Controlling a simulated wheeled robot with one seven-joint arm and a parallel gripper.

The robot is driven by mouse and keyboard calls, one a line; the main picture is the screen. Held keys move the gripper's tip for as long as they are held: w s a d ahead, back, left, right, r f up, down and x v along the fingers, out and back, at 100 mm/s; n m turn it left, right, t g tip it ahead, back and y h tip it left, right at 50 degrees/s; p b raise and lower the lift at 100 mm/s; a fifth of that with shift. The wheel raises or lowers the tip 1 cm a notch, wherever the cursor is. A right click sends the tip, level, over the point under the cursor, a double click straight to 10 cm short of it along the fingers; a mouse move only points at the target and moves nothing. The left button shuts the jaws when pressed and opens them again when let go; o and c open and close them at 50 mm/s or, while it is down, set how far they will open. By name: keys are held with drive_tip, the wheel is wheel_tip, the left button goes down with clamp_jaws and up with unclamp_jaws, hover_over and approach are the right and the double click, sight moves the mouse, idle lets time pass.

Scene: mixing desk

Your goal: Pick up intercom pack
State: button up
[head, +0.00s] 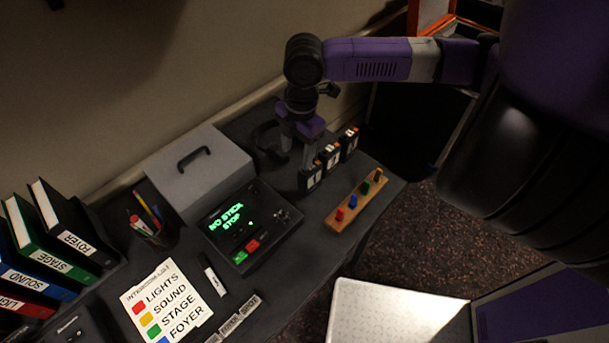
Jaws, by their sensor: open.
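Three small dark packs with white and orange marks on top, which look like the intercom packs, stand in a slanting row near the desk's right end: a near one (310,179), a middle one (330,158) and a far one (349,143). My gripper (298,153) points down from the purple arm, just left of the row. Its jaws are open, with one finger close to the near and middle packs. I cannot tell whether it touches them. No pack is seen between the fingers.
A dark headset (264,145) lies left of my gripper. A wooden block with coloured pegs (343,217) lies in front of the packs. A grey box (202,178), a console with a green display (247,228), a pen cup (157,232) and binders (62,232) fill the left.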

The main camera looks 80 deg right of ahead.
sight(310, 178)
drive_tip(key=s, duration=0.1)
drive_tip(key=s+d, duration=0.1)
drive_tip(key=s, duration=0.1)
drive_tip(key=shift+s+d+f+g, duration=0.1)
drive_tip(key=shift+d+f+g, duration=0.1)
drive_tip(key=shift+f+g, duration=0.2)
drive_tip(key=shift+f, duration=0.8)
drive_tip(key=shift+f+p, duration=0.65)
drive_tip(key=shift+f, duration=2.15)
drive_tip(key=shift+c, duration=0.5)
clamp_jaws()
